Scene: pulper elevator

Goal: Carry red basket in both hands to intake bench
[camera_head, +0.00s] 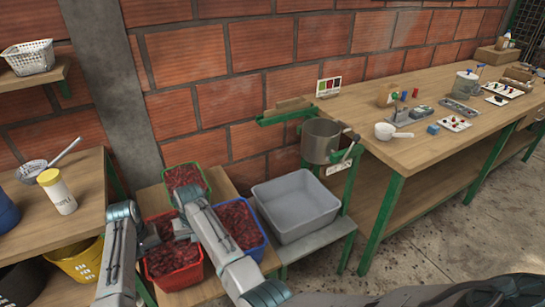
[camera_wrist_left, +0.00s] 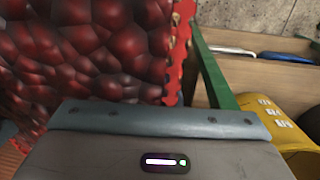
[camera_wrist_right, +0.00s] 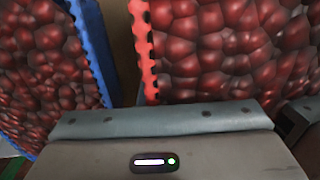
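The red basket (camera_head: 180,279), full of dark red cherries, stands on a low wooden bench (camera_head: 207,292). My left gripper (camera_head: 149,240) is over its left side and my right gripper (camera_head: 181,229) is over its back right part, both pointing down. The basket's red rim (camera_wrist_left: 180,50) runs down to my left gripper in the left wrist view. The rim (camera_wrist_right: 144,50) likewise meets my right gripper in the right wrist view. Fingertips are hidden, so I cannot tell whether either grips the rim. Which surface is the intake bench is not labelled.
A blue basket (camera_head: 262,247) and a green basket (camera_head: 206,178) of cherries stand close by. A grey tub (camera_head: 295,208) sits to the right, below a metal pulper (camera_head: 320,141). A long wooden bench (camera_head: 420,150) holds small items. A yellow bucket (camera_head: 85,263) is left.

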